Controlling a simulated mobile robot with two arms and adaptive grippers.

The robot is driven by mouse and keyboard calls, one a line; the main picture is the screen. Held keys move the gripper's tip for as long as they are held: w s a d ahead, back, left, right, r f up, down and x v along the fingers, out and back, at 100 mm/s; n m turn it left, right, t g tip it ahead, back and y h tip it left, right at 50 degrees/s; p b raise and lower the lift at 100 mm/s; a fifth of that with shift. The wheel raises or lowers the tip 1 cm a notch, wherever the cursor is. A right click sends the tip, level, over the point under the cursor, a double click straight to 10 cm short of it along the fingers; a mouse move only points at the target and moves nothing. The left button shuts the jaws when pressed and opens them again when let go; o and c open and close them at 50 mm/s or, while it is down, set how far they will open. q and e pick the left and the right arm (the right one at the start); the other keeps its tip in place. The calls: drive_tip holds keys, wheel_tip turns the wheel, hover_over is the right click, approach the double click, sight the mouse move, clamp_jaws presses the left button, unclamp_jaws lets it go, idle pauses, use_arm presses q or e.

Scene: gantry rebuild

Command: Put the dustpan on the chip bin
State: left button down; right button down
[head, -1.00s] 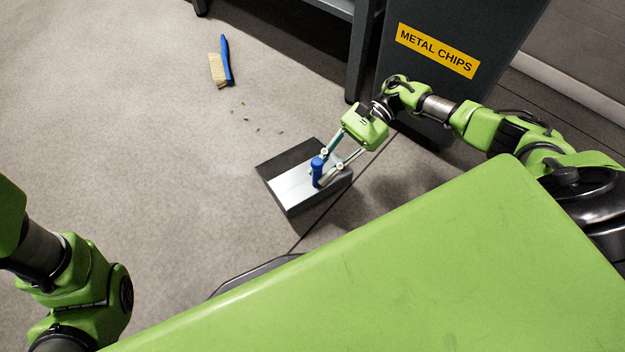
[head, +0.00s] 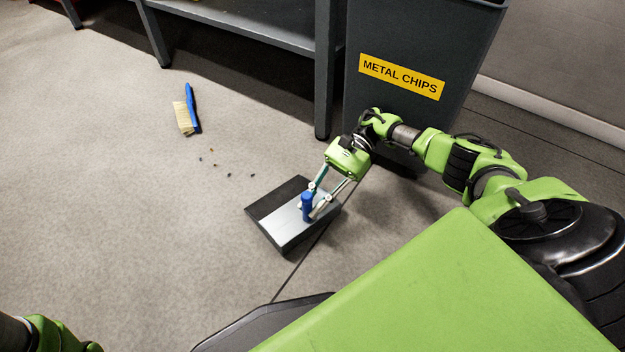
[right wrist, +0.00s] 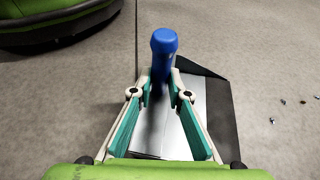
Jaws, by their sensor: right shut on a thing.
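The dustpan (head: 281,226) is a grey metal pan with a dark front part and an upright blue handle. It is low over the floor in the head view; I cannot tell if it touches. My right gripper (head: 309,211) is shut on its blue handle. In the right wrist view the handle (right wrist: 163,58) stands between the fingers (right wrist: 160,92), with the pan (right wrist: 192,112) below. The chip bin (head: 415,28) is a tall dark grey box with a yellow METAL CHIPS label, beyond my right arm. Only its front and a bit of its top edge show. My left gripper is out of view.
A blue brush (head: 188,110) with pale bristles lies on the floor at the left, with several small chips (head: 214,165) near it. A grey bench (head: 250,22) with legs stands left of the bin. The floor at the left is open.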

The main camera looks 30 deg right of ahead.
drive_tip(key=shift+r, duration=0.1)
drive_tip(key=c, duration=1.8)
unclamp_jaws()
drive_tip(key=shift+c, duration=0.2)
